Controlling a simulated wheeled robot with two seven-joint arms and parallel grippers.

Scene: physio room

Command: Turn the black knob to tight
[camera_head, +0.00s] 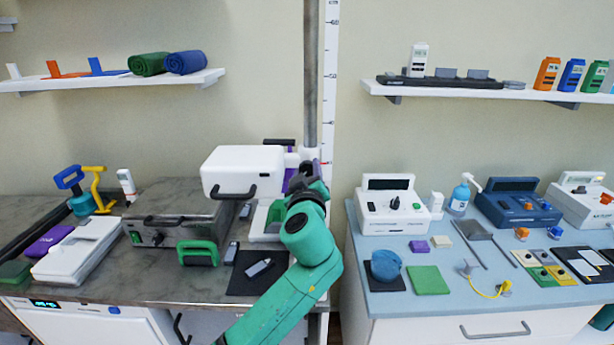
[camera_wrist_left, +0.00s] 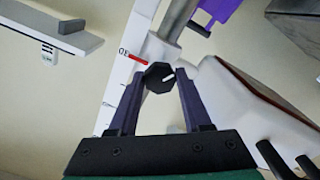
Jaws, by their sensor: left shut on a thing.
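The black knob (camera_wrist_left: 157,77) shows in the left wrist view as a dark faceted disc with a short white mark pointing right and slightly up. It sits at a metal post (camera_wrist_left: 172,20) beside a white scale strip (camera_wrist_left: 122,75) with a red line. My left gripper (camera_wrist_left: 161,83) has its two dark fingers on either side of the knob and is shut on it. In the head view my left gripper (camera_head: 305,176) is at the post (camera_head: 311,70), and it hides the knob there. I cannot read any tight marking. My right gripper is not in view.
A white box with a dark handle (camera_head: 242,172) stands close left of my gripper. A grey counter (camera_head: 110,275) is below left, and a blue-topped cabinet (camera_head: 450,310) with devices is at right. Wall shelves (camera_head: 130,80) hang above. There is open wall right of the post.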

